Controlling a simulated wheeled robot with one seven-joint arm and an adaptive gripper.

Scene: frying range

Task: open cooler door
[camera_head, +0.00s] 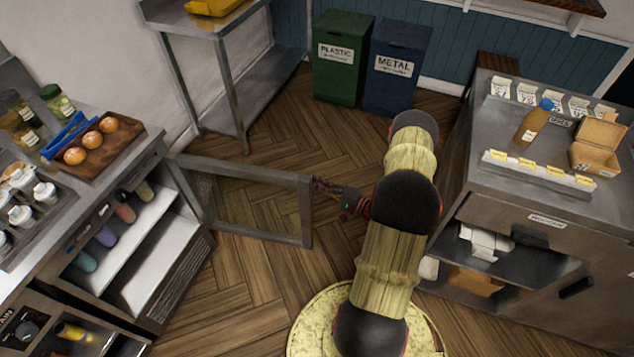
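The cooler (182,255) is the steel unit at the left, its white inside and shelf in plain view. Its door (307,212), a grey frame around a see-through pane, stands swung wide open, out over the floor to the right of the cooler. My gripper (319,185) is at the upper part of the door's free edge, on its right side. It is too small here to tell whether the fingers touch the door or how far apart they are. My arm reaches up from the bottom of the view.
A counter (549,205) with a bottle, cards and a cardboard box stands close on the right of my arm. Green (338,75) and blue (396,83) bins stand at the back, near a steel table (228,90). Wooden floor is clear around the door.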

